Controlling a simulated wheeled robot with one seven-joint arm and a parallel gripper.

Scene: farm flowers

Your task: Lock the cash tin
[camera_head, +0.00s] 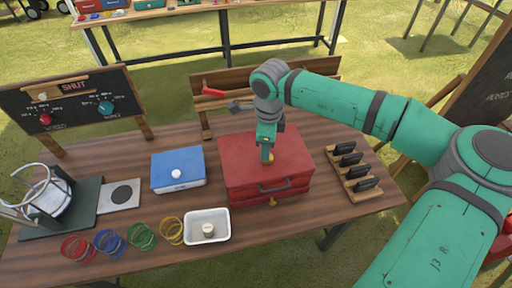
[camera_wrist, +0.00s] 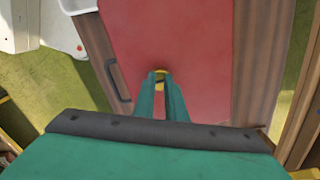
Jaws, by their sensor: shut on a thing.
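A red lidded tin (camera_head: 240,180), which looks like the cash tin, stands shut on the table, with a dark handle (camera_head: 273,187) and a small yellow latch (camera_head: 271,203) on its front. My gripper (camera_head: 267,156) points down over the middle of the lid. In the wrist view its green fingers (camera_wrist: 161,78) are shut on a small yellow piece (camera_wrist: 160,71) at the red lid (camera_wrist: 165,30). The fingers hide most of this piece, so I cannot tell whether it is a key or a knob.
A blue box (camera_head: 165,181) with a white knob stands left of the tin. A white tray (camera_head: 208,239) and several coloured rings (camera_head: 142,236) lie in front. A rack of black pieces (camera_head: 353,171) is at right; a wooden tool rack (camera_head: 213,116) stands behind.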

